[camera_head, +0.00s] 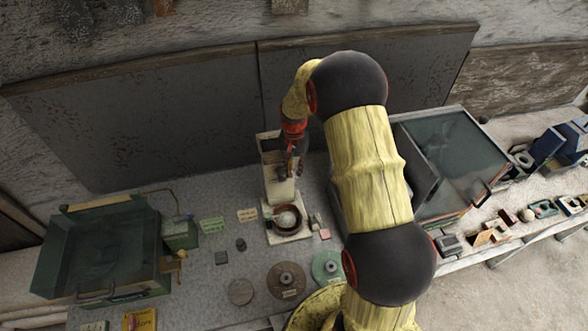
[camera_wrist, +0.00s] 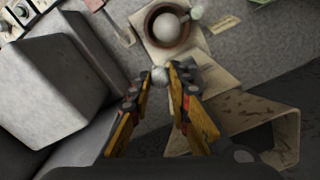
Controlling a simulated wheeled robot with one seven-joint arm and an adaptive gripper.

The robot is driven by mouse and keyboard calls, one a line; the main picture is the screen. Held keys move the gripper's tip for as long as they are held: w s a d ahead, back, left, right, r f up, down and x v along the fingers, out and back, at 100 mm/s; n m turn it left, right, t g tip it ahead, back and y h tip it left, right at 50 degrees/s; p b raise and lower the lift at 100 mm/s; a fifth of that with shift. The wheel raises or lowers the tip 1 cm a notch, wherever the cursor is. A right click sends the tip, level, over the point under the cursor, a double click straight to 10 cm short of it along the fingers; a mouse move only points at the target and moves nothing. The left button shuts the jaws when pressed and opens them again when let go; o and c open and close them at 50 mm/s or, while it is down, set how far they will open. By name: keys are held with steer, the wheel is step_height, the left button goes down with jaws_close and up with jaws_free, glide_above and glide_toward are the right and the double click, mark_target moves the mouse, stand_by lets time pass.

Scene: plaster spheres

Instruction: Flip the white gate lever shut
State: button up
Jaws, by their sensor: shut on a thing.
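A tall beige dispenser box (camera_head: 270,150) stands on a pale base plate at mid-table; its open hopper (camera_wrist: 285,150) shows at lower right in the wrist view. My gripper (camera_head: 291,168) points down at the front of the dispenser. In the wrist view my gripper (camera_wrist: 161,76) has its fingertips closed around a small whitish piece (camera_wrist: 160,75), which looks like the white gate lever's end. The fingers hide most of the lever, so its angle cannot be told. A brown bowl (camera_wrist: 149,22) with a white sphere (camera_wrist: 168,27) in it sits on the base plate beyond the fingertips.
A green tank (camera_head: 60,262) stands at the left and a glass-topped case (camera_head: 455,150) at the right. Round discs (camera_head: 287,280) lie at the front of the table. A large grey block (camera_wrist: 50,90) fills the left of the wrist view, close to my fingers.

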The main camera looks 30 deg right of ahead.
jaws_close()
steer(key=shift+w+d+n+b, duration=0.15)
steer(key=shift+n+b, duration=0.35)
steer(key=shift+b, duration=0.05)
steer(key=o, duration=0.8)
jaws_free()
steer(key=shift+c, duration=0.2)
